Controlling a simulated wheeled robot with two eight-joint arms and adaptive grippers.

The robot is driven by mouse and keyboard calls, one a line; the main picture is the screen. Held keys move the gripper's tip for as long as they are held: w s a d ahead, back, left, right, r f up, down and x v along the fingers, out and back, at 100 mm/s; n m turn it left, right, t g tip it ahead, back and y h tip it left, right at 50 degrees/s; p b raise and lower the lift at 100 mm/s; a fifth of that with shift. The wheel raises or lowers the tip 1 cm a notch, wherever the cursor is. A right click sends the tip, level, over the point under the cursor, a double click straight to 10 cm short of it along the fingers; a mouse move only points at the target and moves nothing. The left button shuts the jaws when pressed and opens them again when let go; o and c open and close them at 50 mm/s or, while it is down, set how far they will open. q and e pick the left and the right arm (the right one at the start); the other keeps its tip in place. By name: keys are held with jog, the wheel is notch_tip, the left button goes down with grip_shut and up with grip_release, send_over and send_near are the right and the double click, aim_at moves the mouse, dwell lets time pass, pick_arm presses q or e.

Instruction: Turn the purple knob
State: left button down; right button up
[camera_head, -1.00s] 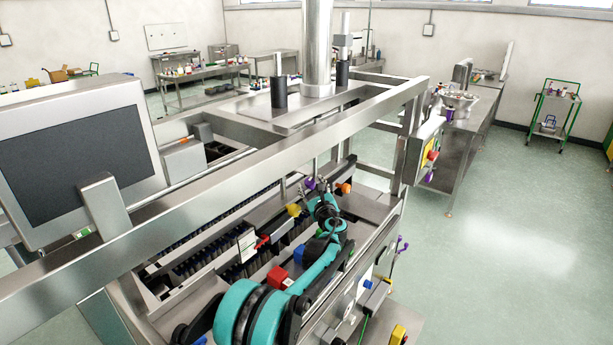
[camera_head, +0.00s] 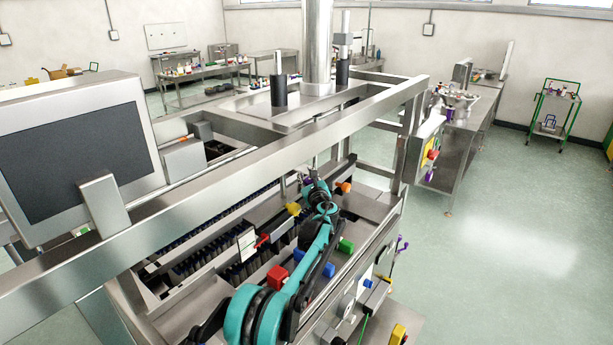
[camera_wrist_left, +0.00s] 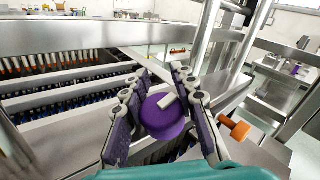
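The purple knob (camera_wrist_left: 163,117) shows in the left wrist view as a round purple disc with a pale raised bar across it. My left gripper (camera_wrist_left: 160,75) has one finger on each side of the knob, spread apart, with the knob filling much of the gap. I cannot tell whether the pads touch it. In the head view my left gripper (camera_head: 315,190) is over the far end of the machine's panel and largely covers the knob. My right gripper is not in view.
An orange knob (camera_wrist_left: 236,129) sticks out close to the right finger; it also shows in the head view (camera_head: 344,187). A yellow knob (camera_head: 293,209) and a red block (camera_head: 277,276) are nearby. A steel beam (camera_head: 250,175) crosses above the panel.

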dwell(0.4)
pick_arm(q)
jog(key=shift+s+a+f+n+y+b, duration=0.15)
jog(key=shift+n+y+b, duration=0.15)
jog(key=shift+n+b, duration=0.15)
jog(key=shift+t, duration=0.3)
jog(key=c, duration=1.1)
grip_release()
jog(key=shift+r, duration=0.2)
notch_tip(320, 180, up, 10)
jog(key=shift+f, duration=0.1)
